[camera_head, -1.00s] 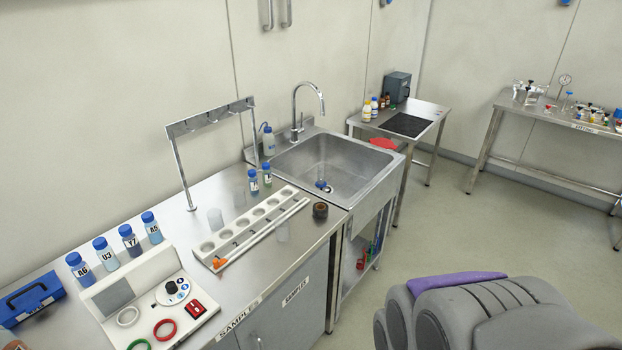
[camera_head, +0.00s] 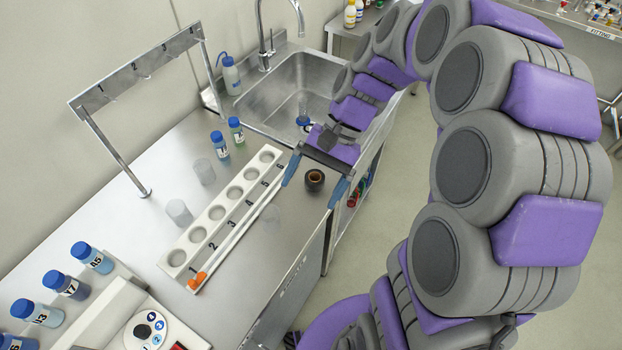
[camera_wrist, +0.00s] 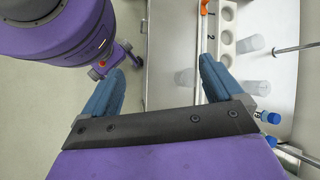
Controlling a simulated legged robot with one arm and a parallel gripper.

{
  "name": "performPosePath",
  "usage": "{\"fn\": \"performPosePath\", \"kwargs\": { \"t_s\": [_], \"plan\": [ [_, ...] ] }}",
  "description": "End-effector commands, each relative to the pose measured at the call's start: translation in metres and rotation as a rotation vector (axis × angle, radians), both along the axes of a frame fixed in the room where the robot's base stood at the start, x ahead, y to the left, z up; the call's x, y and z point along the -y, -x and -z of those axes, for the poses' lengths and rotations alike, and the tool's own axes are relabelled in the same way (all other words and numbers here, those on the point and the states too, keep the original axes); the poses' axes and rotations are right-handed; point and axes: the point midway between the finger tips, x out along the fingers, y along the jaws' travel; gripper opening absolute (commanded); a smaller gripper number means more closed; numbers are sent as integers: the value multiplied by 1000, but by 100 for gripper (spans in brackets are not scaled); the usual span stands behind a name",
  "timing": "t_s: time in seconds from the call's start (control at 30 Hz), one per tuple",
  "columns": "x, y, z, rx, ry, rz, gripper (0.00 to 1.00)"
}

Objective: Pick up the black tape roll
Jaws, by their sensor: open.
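The black tape roll (camera_head: 314,181) sits on the steel counter near its front edge, right of the white numbered rack. Its brown core shows. My gripper (camera_head: 309,195) is open, with its two blue fingers showing on either side of the roll in the head view. It appears to be above the roll, but how high I cannot tell. The wrist view shows the open fingers (camera_wrist: 160,64) with the counter edge between them. The roll is not visible there, perhaps hidden by the gripper body.
The white rack (camera_head: 225,212) and an orange item (camera_head: 197,281) are left of my gripper. The sink (camera_head: 285,90) is beyond. A metal hanging frame (camera_head: 140,68) stands at the counter's back. Open floor (camera_head: 395,190) lies to the right.

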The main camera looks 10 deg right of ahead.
Motion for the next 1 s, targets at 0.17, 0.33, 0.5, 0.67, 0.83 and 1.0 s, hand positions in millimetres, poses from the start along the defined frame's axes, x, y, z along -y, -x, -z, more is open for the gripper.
{"fn": "performPosePath", "kwargs": {
  "t_s": [0.17,0.33,0.5,0.67,0.83,1.0],
  "plan": [
    [18,-47,12,-84,-87,140,93],
    [32,-85,27,-162,-158,272,93],
    [56,-121,49,-241,-225,409,93],
    [88,-147,74,-314,-284,536,93],
    [131,-168,108,-391,-338,674,93],
    [169,-178,142,-458,-378,795,93]
  ]
}}
